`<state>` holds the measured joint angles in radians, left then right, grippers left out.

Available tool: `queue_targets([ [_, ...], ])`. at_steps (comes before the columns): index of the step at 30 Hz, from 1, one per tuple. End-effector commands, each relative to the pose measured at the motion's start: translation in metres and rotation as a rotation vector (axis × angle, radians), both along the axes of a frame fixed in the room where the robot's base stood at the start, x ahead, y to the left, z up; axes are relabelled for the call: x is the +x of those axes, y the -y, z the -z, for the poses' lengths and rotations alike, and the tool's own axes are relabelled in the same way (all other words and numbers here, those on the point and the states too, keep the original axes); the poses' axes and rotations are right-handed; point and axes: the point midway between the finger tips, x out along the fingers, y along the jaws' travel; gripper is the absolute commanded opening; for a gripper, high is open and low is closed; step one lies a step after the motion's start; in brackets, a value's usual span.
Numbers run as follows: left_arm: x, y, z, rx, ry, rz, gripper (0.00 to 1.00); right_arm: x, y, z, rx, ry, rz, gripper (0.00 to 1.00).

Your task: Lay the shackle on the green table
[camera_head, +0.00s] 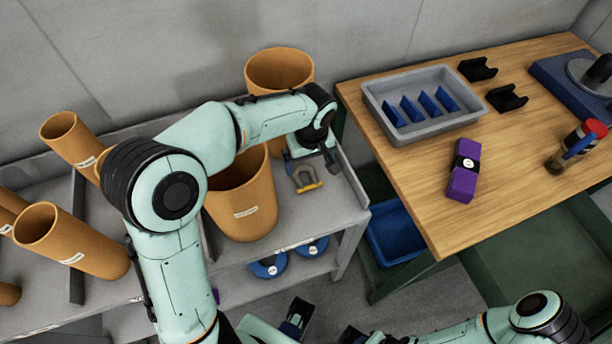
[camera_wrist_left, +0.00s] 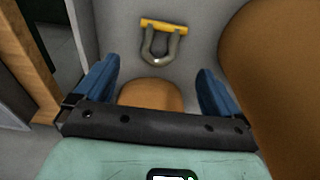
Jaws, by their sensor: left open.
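The shackle (camera_head: 305,179), a grey U-shaped loop with a yellow pin, lies on the grey shelf (camera_head: 338,205) near its right end. It also shows in the left wrist view (camera_wrist_left: 160,45), ahead of the fingers. My left gripper (camera_head: 318,158) is above and just behind the shackle. In the left wrist view its two blue fingers (camera_wrist_left: 155,88) are spread apart with nothing held between them. The table with green legs and frame (camera_head: 440,225) has a wooden top and stands to the right.
Orange bins (camera_head: 245,205) stand close left of and behind the shackle. The top's front left area is clear.

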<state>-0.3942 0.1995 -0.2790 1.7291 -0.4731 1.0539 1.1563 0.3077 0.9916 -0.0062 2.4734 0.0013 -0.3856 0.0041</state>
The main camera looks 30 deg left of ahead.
Motion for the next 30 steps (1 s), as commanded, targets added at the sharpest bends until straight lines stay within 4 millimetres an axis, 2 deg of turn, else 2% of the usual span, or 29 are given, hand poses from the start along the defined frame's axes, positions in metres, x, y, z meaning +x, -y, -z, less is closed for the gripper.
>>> queue_targets([
  [3,0.001,-0.002,0.02,0.001,-0.002,0.001,0.97,-0.001,0.0,0.003,0.0,-0.001,0.0,0.43],
  [10,0.003,-0.004,0.036,0.0,-0.001,-0.001,0.97,-0.001,0.0,0.004,0.001,-0.002,-0.001,0.43],
  [18,0.005,-0.008,0.075,0.0,-0.003,0.0,0.97,-0.002,0.0,0.008,0.001,-0.002,-0.001,0.43],
  [22,0.006,-0.009,0.082,-0.001,0.0,0.001,0.97,-0.002,0.0,0.008,0.0,-0.003,-0.001,0.43],
  [28,0.006,-0.009,0.082,-0.001,0.001,0.001,0.97,-0.002,0.0,0.008,0.0,-0.002,-0.001,0.43],
  [30,0.006,-0.009,0.082,-0.001,0.001,0.001,0.74,-0.002,0.0,0.008,0.0,-0.002,-0.001,0.43],
])
